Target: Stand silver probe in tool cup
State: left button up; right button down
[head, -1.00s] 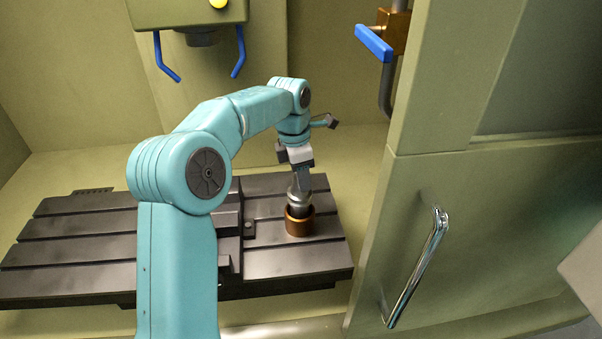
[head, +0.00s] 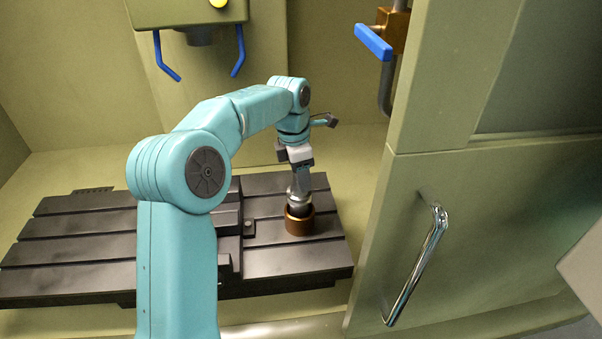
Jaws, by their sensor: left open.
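The silver probe (head: 299,198) stands roughly upright in the brown tool cup (head: 299,225), with its lower end hidden inside the cup. The cup sits on the right part of the dark slotted table. My left gripper (head: 301,178) points down right above the probe, at its top end. Its jaws are open, though the fingers are small here and the gap between them is hard to see. My right gripper is not in view.
The dark slotted table (head: 70,252) has free room left of my left arm. A green door with a chrome handle (head: 416,265) closes off the right side. A machine head with blue nozzles (head: 238,52) hangs above, and a blue-handled valve (head: 373,43) is at upper right.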

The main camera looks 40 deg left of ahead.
pick_arm(q)
jog(key=o, duration=0.6)
jog(key=shift+c, duration=0.2)
notch_tip(320, 180, up, 16)
jog(key=s+a+p, duration=0.1)
jog(key=p, duration=0.2)
jog(key=shift+s, duration=0.4)
